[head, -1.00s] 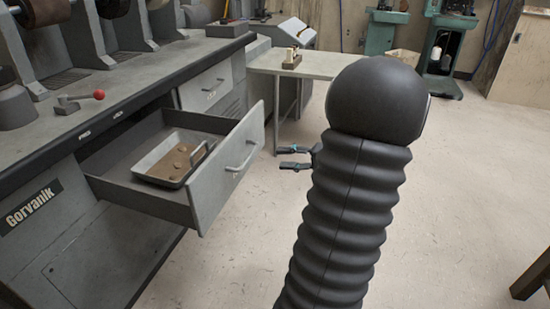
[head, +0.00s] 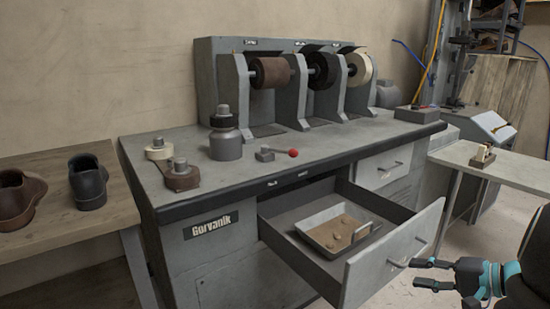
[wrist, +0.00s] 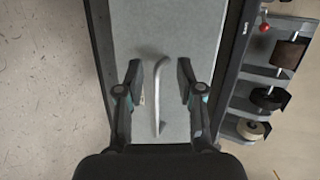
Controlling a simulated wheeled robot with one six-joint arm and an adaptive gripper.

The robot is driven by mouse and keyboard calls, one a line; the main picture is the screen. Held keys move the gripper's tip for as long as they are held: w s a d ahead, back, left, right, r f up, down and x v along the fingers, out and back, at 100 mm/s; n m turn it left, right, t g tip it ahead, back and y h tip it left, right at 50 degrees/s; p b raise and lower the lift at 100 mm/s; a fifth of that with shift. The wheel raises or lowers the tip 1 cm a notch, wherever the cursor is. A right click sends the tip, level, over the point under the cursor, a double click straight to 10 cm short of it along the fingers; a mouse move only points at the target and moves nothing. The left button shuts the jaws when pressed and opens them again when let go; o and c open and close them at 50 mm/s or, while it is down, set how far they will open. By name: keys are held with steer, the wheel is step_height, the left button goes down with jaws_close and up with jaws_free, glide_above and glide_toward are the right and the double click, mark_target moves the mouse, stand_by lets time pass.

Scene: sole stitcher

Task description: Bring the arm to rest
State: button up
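My gripper (head: 432,274) is at the lower right of the head view, beside the front of an open drawer (head: 392,254). Its two fingers are apart with nothing between them. In the wrist view, my gripper (wrist: 158,84) is open, and the drawer's silver handle (wrist: 158,95) shows between and beyond the fingers. I cannot tell how far the handle is from the fingertips. My arm enters from the right edge of the head view, mostly out of frame.
A grey tray (head: 335,230) with small brown pieces lies in the drawer. Two dark shoes stand on a wooden table (head: 110,215) at left. A pale side table (head: 510,168) stands at right.

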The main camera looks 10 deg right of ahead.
steer(key=s+a+n+g+h, duration=0.1)
steer(key=s+a+n+g, duration=0.15)
steer(key=a, duration=0.65)
steer(key=s+a+n+g+h, duration=0.15)
steer(key=a+g, duration=0.25)
steer(key=a, duration=0.4)
steer(key=s+a+r+n+t+h, duration=0.2)
steer(key=s+a+n+h, duration=0.4)
steer(key=s+a, duration=0.1)
steer(key=shift+s+a+r, duration=0.15)
steer(key=shift+s+a, duration=0.05)
steer(key=shift+s, duration=0.2)
